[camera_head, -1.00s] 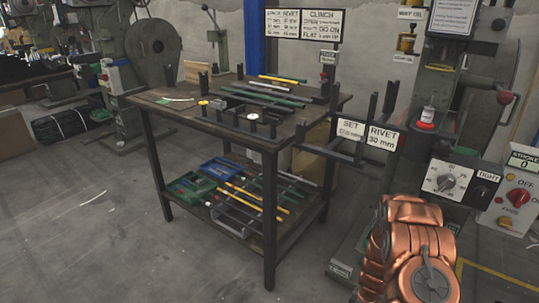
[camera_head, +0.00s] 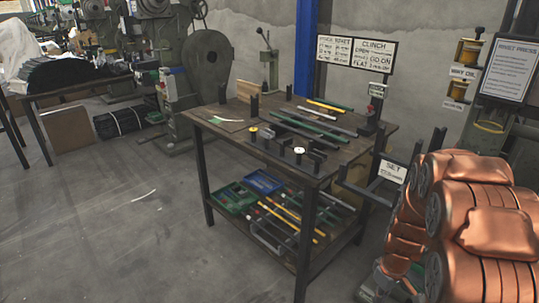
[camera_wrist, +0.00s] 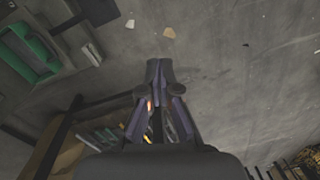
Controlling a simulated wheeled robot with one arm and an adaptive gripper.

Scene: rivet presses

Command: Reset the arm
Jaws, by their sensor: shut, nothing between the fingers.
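My gripper (camera_wrist: 159,72) shows in the wrist view, pointing out over the grey floor. Its fingers are together with nothing between them. In the head view my copper-coloured arm (camera_head: 475,215) fills the lower right, folded and close to the camera. The gripper itself does not show in the head view. My arm hides much of the press on the right and part of the sign rack.
A dark work table (camera_head: 222,121) with rods on top and trays on its lower shelf stands mid-view. A small SET sign (camera_head: 393,171) is beside my arm. A green press (camera_head: 209,75) stands behind. The floor (camera_head: 110,230) at left is open.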

